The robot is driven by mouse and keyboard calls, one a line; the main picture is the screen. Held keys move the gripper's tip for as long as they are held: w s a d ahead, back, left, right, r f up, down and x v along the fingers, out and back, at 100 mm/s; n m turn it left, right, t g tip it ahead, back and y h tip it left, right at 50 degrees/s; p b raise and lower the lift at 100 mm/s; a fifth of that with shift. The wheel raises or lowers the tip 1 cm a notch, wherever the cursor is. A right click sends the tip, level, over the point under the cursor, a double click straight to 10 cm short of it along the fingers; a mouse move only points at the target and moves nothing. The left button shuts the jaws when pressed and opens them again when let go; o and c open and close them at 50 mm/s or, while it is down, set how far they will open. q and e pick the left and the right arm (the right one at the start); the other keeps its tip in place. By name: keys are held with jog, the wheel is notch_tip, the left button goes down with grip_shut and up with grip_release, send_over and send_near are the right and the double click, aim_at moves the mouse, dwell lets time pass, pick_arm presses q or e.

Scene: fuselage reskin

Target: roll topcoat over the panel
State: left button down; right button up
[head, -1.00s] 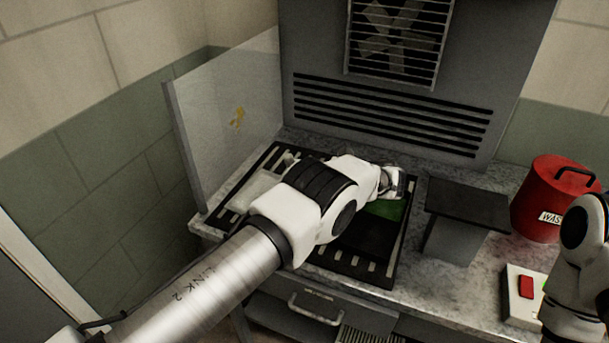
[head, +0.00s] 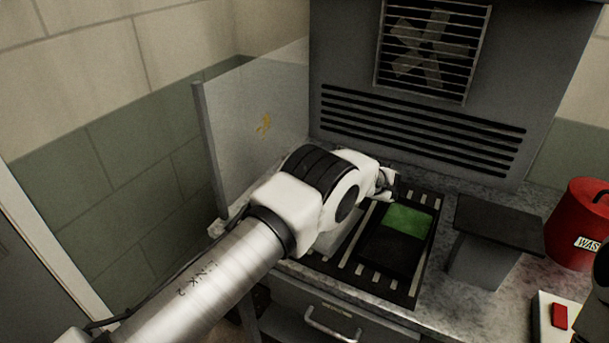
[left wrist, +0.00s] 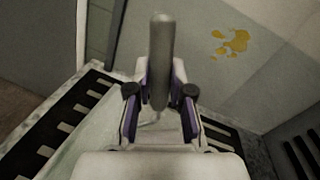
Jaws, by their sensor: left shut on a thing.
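The panel (head: 390,252) lies flat on the slatted rack on the bench in the head view. Its far part is a green patch (head: 408,219) and its near part is black. My left gripper (head: 388,182) is above the rack, just back and left of the green patch. In the left wrist view my left gripper (left wrist: 160,105) is shut on a grey rod-like handle (left wrist: 161,55). The handle's working end is hidden, so I cannot tell if it touches anything.
A pale tray (left wrist: 88,135) lies under the left gripper in the left wrist view. A clear screen (head: 262,105) with a yellow stain stands left. A dark-topped stand (head: 500,222), a red waste can (head: 580,225) and a switch box (head: 558,315) are right.

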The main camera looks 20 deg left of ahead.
aim_at(246, 148)
pick_arm(q)
jog(key=shift+w+a, duration=0.1)
jog(key=shift+a, duration=0.4)
jog(key=shift+a+b, duration=0.4)
jog(key=shift+a, duration=0.1)
jog(key=shift+w+a+b, duration=0.3)
jog(key=shift+a+b, duration=0.15)
jog(key=shift+a, duration=1.05)
jog(key=shift+w+a+b, duration=0.25)
jog(key=shift+a+b, duration=0.2)
jog(key=shift+a, duration=1.05)
jog(key=shift+w+a+b, duration=0.3)
jog(key=shift+a+b, duration=0.15)
jog(key=shift+a, duration=1.05)
jog(key=shift+w+a+b, duration=0.15)
jog(key=shift+a+b, duration=0.25)
jog(key=shift+a, duration=0.45)
jog(key=shift+r, duration=0.35)
jog(key=shift+w+a, duration=0.15)
